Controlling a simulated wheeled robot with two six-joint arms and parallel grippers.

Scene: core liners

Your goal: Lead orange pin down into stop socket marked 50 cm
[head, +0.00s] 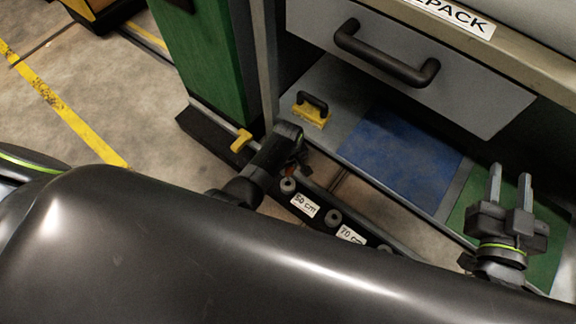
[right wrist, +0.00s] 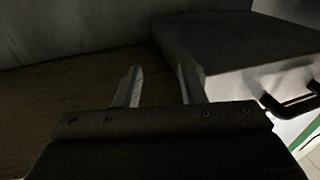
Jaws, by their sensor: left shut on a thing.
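My left gripper (head: 293,160) is low beside the black rail in the head view and is shut on the orange pin (head: 289,171). Only a small orange patch of the pin shows; the gripper hides the rest. The stop socket marked 50 cm (head: 288,185) is a round dark socket on the rail, with a white label (head: 305,205) beside it. The pin appears just behind this socket in the picture; whether it touches it I cannot tell. My right gripper (head: 510,175) is open and empty, its fingers apart; they also show in the right wrist view (right wrist: 162,88).
A second socket (head: 333,217) is marked 70 cm (head: 351,235). A yellow piece (head: 241,141) sits near the rail's far end. A yellow block with a black handle (head: 312,115) lies on the shelf beside a blue panel (head: 400,158). A grey drawer (head: 430,70) overhangs the shelf.

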